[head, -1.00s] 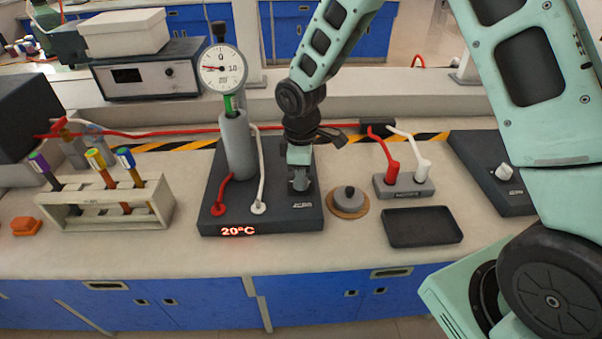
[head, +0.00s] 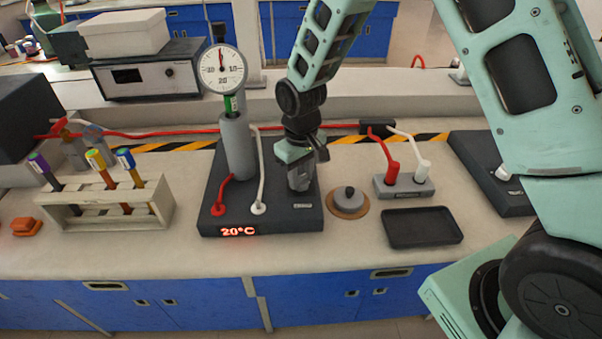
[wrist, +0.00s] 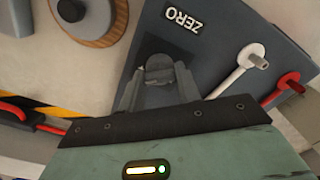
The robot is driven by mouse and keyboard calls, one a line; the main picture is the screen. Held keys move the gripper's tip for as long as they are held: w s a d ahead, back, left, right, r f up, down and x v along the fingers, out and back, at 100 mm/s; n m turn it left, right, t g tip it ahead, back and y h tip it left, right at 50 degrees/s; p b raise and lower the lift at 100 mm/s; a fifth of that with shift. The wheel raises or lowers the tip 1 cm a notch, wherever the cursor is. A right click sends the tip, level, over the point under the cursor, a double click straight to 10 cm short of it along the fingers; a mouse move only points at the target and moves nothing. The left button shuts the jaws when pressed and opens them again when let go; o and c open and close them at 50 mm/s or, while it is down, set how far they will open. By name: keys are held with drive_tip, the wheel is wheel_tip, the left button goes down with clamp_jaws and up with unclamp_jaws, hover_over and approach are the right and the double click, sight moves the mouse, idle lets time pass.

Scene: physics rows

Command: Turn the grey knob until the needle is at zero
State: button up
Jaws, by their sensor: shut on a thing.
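The dial gauge (head: 222,70) stands on top of a grey cylinder on the dark base unit. Its needle (head: 221,58) points almost straight up, at the top of the scale where the zero mark is. My gripper (head: 299,182) points down over the right part of the base. In the wrist view its fingers are shut on the knob, one on each side, hiding part of it.
White and red leads (head: 259,180) plug into the base left of my gripper. A round grey-lidded piece on a wooden disc (head: 349,200) stands close at right. A dark tray (head: 422,228) and a tube rack (head: 108,208) are farther off.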

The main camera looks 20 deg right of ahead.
sight(301, 176)
drive_tip(key=shift+m, duration=0.3)
drive_tip(key=o, duration=1)
wheel_tip(301, 176, up, 18)
drive_tip(key=shift+f+b, duration=0.25)
drive_tip(key=shift+b, duration=0.1)
drive_tip(key=s+a+f+n, duration=0.1)
drive_tip(key=s+a, duration=0.1)
drive_tip(key=s, duration=0.7)
drive_tip(key=s+a+f+n, duration=0.1)
drive_tip(key=s+a, duration=0.1)
drive_tip(key=s, duration=0.7)
drive_tip(key=s+a+f+n, duration=0.1)
drive_tip(key=s+a+n, duration=0.1)
drive_tip(key=s, duration=0.6)
drive_tip(key=shift+s+a+y, duration=0.1)
drive_tip(key=shift+s+y, duration=0.2)
drive_tip(key=shift+s, duration=0.1)
